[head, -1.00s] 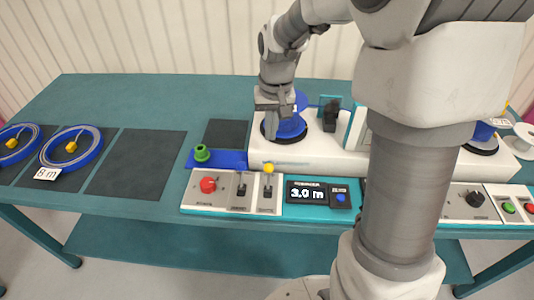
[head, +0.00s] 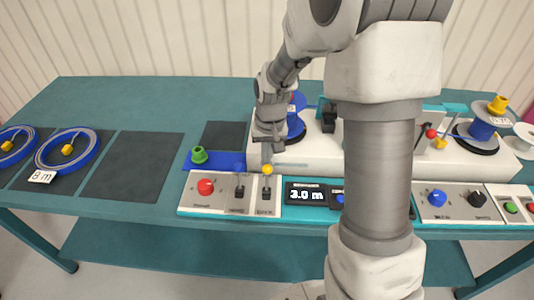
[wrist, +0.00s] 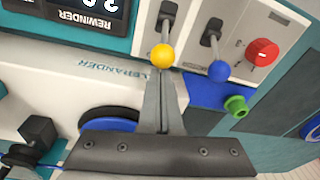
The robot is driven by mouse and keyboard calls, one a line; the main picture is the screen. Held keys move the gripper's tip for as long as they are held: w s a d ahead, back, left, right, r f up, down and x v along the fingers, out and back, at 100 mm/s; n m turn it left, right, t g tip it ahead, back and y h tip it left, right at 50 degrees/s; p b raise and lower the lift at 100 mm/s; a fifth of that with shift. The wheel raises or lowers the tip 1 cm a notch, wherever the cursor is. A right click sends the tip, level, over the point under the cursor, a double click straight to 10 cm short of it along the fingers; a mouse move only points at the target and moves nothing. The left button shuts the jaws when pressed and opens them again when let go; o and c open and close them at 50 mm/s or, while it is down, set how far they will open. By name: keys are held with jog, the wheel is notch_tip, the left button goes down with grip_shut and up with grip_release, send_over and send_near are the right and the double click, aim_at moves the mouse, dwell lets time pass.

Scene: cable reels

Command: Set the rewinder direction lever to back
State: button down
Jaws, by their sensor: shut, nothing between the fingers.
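The rewinder panel (head: 220,208) has two levers whose labels I cannot read, so I cannot tell which one sets direction. One lever has a yellow knob (head: 267,169), the other a blue knob (head: 239,169). In the wrist view the yellow knob (wrist: 162,55) is right at my fingertips and the blue knob (wrist: 219,71) is to its right. Both levers lean the same way, toward the machine. My gripper (head: 267,160) is shut and empty, its fingertips just behind the yellow knob; I cannot tell whether they touch it. It also shows in the wrist view (wrist: 163,72).
A display (head: 306,195) reading 3.0 m is on the right. The blue reel (head: 296,125) stands behind my gripper. Coiled cables (head: 68,149) lie at far left.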

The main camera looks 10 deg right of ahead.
aim_at(265, 170)
jog(key=shift+s+a+r+t+b, duration=0.25)
jog(key=shift+s+t+b, duration=0.4)
jog(key=shift+b, duration=0.8)
jog(key=shift+t+h+b, duration=0.25)
jog(key=shift+h+b, duration=0.05)
jog(key=shift+b, duration=0.25)
jog(key=t+b, duration=0.1)
jog(key=b, duration=0.1)
jog(key=s+t+b, duration=0.1)
jog(key=b, duration=0.2)
jog(key=shift+s+a+h, duration=0.25)
jog(key=shift+h, duration=0.05)
jog(key=b, duration=0.2)
jog(key=s+t+b, duration=0.1)
jog(key=b, duration=0.1)
jog(key=s+t+b, duration=0.1)
jog(key=b, duration=0.1)
jog(key=shift+a+r+h, duration=0.25)
jog(key=shift+h, duration=0.05)
jog(key=shift+s+a+r, duration=0.1)
jog(key=shift+s+r, duration=0.05)
jog(key=shift+r, duration=0.2)
jog(key=shift+p, duration=0.3)
jog(key=shift+r, duration=0.1)
jog(key=shift+r+p, duration=0.55)
jog(key=shift+r, duration=0.2)
